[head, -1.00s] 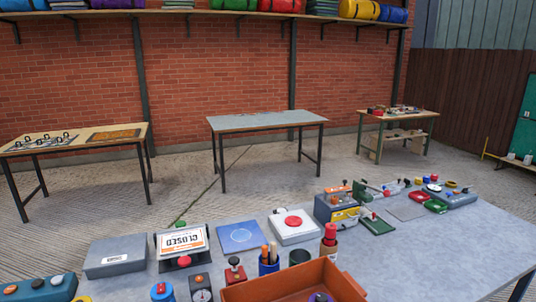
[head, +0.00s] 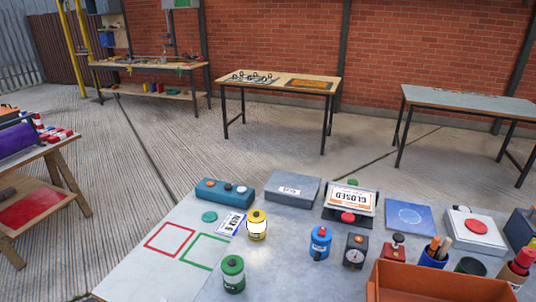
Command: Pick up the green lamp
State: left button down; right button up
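The green lamp (head: 233,275) is a small upright cylinder with a green top and a green base. It stands on the grey table (head: 270,267) near the bottom of the head view, just below the right corner of a green square outline (head: 203,252). A yellow lamp (head: 257,225) of similar shape, with a lit white middle, stands beyond it and slightly right. A blue lamp (head: 320,243) stands farther right. Neither of my grippers is in the head view.
An orange box (head: 432,284) stands to the right, with a black gauge box (head: 355,251) to its left. The left end, around the red outline (head: 169,239), is clear.

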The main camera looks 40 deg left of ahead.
aim_at(233, 278)
jog(key=u, duration=1.55)
